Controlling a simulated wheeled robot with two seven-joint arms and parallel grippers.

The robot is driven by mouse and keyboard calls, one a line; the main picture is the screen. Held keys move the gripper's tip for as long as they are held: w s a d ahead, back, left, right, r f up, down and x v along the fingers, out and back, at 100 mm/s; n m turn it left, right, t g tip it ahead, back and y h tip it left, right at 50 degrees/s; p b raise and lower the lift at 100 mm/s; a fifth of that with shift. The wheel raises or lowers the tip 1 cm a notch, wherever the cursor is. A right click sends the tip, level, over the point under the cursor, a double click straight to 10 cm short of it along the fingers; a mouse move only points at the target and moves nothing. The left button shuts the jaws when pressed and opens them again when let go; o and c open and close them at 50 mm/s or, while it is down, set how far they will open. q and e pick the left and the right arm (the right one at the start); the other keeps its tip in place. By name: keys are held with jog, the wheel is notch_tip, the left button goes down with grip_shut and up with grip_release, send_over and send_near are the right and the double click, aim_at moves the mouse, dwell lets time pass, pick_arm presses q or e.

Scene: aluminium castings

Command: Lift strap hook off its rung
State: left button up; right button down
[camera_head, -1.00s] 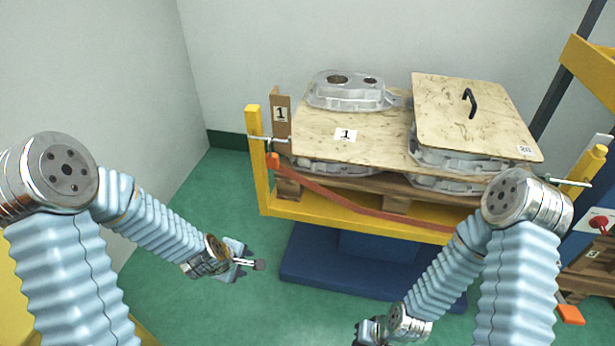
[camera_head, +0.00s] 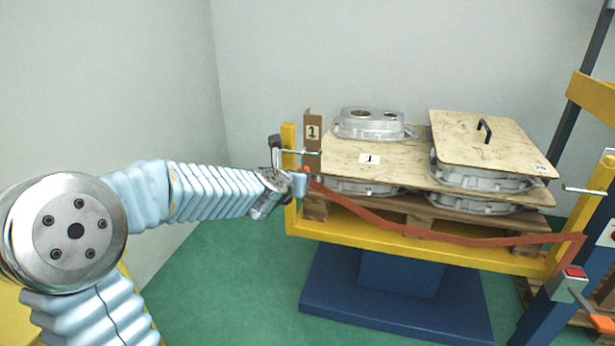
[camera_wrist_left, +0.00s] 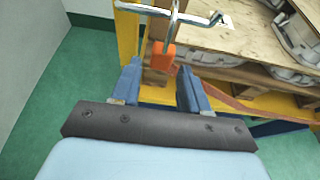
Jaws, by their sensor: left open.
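The orange strap hook (camera_wrist_left: 163,57) hangs below a metal rung (camera_wrist_left: 172,16) on the yellow post in the left wrist view. In the head view the hook is small and partly hidden by my left gripper (camera_head: 299,182); the rung (camera_head: 300,152) sticks out above it. The red-orange strap (camera_head: 430,237) runs from there across the rack's front to the right post. In the left wrist view my left gripper (camera_wrist_left: 159,73) is open, with the hook between its two blue fingers in the picture. I cannot tell whether they touch it. My right gripper is out of view.
A yellow rack (camera_head: 440,256) holds wooden boards (camera_head: 385,150) and aluminium castings (camera_head: 370,124). A brown plate marked 1 (camera_head: 313,132) stands by the left post. A blue base (camera_head: 390,300) lies below. The green floor is clear in front of the left side.

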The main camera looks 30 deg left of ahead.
pick_arm(q)
jog(key=x, duration=0.6)
jog(key=shift+w, duration=0.35)
grip_shut()
